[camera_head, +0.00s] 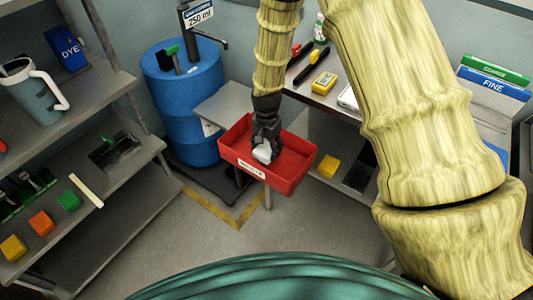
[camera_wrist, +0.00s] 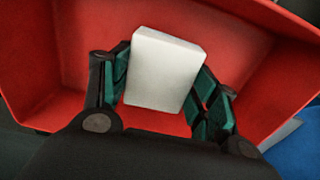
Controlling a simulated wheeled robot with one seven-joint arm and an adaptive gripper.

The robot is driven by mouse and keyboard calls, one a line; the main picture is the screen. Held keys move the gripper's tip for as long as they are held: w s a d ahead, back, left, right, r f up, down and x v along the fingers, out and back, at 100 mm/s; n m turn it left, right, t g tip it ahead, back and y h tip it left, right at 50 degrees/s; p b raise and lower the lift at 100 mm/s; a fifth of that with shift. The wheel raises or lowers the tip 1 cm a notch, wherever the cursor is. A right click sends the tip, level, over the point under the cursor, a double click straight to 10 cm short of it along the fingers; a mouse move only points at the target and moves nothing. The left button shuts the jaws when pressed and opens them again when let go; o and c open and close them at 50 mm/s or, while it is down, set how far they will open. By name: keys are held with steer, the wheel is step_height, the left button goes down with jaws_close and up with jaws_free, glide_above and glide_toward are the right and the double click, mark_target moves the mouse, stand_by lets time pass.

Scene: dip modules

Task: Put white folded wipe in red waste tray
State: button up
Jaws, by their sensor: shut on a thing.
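The white folded wipe (camera_head: 262,153) is a small white block in the head view. In the wrist view the wipe (camera_wrist: 163,68) sits between the two green-padded fingers. My gripper (camera_head: 264,146) is shut on it and points down over the red waste tray (camera_head: 290,183). In the wrist view the gripper (camera_wrist: 165,85) has the red tray (camera_wrist: 75,50) filling most of the background. The wipe appears over the tray's inside; I cannot tell whether it touches the floor of the tray. The tray has a white label on its front wall.
A blue drum (camera_head: 190,95) stands behind the tray to the left. A shelf (camera_head: 120,165) with coloured blocks is at the left. A bench (camera_head: 325,100) with a yellow meter (camera_head: 323,82) is behind to the right. A yellow block (camera_head: 328,166) lies on a lower shelf right of the tray.

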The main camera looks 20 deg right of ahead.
mark_target(267, 148)
step_height(267, 148, down, 4)
steer(key=shift+r, duration=0.25)
steer(key=shift+c, duration=0.3)
steer(key=o, duration=1)
steer(key=shift+f, duration=0.1)
steer(key=shift+r, duration=0.2)
steer(key=shift+r+b, duration=0.55)
steer(key=shift+r, duration=5.35)
